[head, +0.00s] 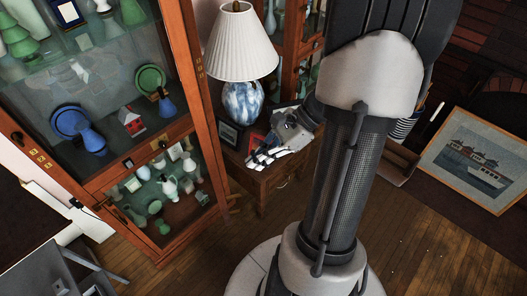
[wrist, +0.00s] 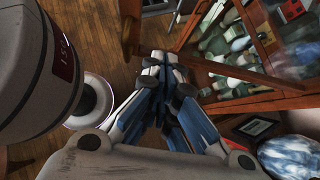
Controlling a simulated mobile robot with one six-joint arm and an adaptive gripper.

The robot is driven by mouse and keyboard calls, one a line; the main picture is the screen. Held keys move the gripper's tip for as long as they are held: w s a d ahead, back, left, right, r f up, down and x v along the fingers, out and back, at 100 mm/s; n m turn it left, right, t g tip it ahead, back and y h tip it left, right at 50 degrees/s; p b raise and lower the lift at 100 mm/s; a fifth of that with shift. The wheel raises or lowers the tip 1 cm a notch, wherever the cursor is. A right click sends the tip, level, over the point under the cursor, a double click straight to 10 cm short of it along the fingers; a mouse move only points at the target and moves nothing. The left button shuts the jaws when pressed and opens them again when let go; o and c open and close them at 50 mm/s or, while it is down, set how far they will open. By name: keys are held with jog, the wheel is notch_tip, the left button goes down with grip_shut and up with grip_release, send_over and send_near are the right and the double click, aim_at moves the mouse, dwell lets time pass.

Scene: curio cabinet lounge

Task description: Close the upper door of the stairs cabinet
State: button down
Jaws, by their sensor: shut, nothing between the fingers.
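A wooden cabinet (head: 196,75) with glass panes stands at the left of the head view. Its upper part holds green and blue ware, and its lower part holds small pale vessels. A second wooden cabinet (head: 291,60) stands behind the lamp, mostly hidden. I cannot tell which is the stairs cabinet, or how far any upper door stands open. A glazed cabinet front (wrist: 262,84) shows at the upper right of the wrist view. My gripper (head: 256,160) is shut and empty, over the small side table; its fingertips also show in the wrist view (wrist: 160,60), apart from the cabinet front.
A lamp (head: 241,45) with a pleated shade and blue-white base stands on the wooden side table (head: 268,190), close to my gripper. A small picture frame (wrist: 254,126) is beside it. A framed boat picture (head: 478,160) is at the right. Wooden floor (head: 440,250) is clear at lower right.

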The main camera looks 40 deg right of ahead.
jog(key=w+a+f+b, duration=0.1)
jog(key=w+a+f, duration=0.2)
jog(key=a, duration=0.3)
jog(key=shift+w+a+b, duration=0.15)
jog(key=shift+a+b, duration=0.05)
jog(key=shift+b, duration=0.1)
jog(key=shift+f, duration=0.1)
